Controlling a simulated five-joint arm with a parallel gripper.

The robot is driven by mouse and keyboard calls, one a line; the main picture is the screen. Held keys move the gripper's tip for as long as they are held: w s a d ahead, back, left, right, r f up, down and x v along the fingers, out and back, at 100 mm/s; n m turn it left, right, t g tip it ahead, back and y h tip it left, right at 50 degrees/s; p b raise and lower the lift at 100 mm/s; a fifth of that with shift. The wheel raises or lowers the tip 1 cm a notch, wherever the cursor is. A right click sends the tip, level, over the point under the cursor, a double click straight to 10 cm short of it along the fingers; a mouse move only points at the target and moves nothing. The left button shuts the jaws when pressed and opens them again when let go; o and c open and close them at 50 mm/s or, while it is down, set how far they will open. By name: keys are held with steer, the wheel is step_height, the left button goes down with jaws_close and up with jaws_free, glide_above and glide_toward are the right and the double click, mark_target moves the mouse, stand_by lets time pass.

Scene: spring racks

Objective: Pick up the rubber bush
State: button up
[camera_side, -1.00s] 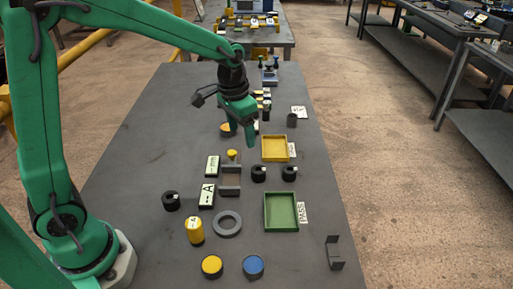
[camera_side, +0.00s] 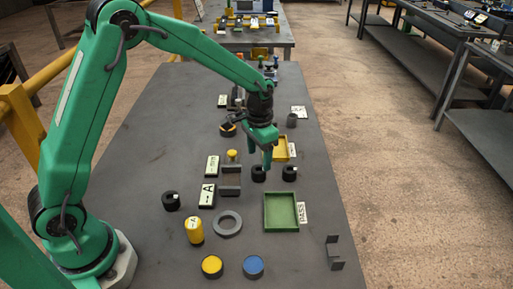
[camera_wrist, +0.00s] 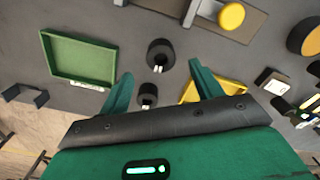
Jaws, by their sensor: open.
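Black rubber bushes with small white tags lie on the grey bench. One bush (camera_side: 258,175) sits just below my gripper (camera_side: 260,162) in the side view, a second bush (camera_side: 289,174) is to its right, and a third bush (camera_side: 171,202) is farther left. In the wrist view, the larger-looking bush (camera_wrist: 160,50) and the smaller-looking bush (camera_wrist: 147,93) show between the spread fingers of my gripper (camera_wrist: 160,75). The fingers are open and empty, apparently above the bushes. Their exact height is hard to tell.
The green PASS tray (camera_side: 266,220) is nearer the camera and the yellow tray (camera_side: 291,150) stands behind my gripper, partly hidden. A grey bracket (camera_side: 231,190) is left of the bushes.

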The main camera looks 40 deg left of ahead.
mark_target(259, 168)
steer(key=shift+f, duration=0.55)
steer(key=shift+f, duration=2.6)
steer(key=c, duration=1.1)
steer(key=shift+r, duration=0.2)
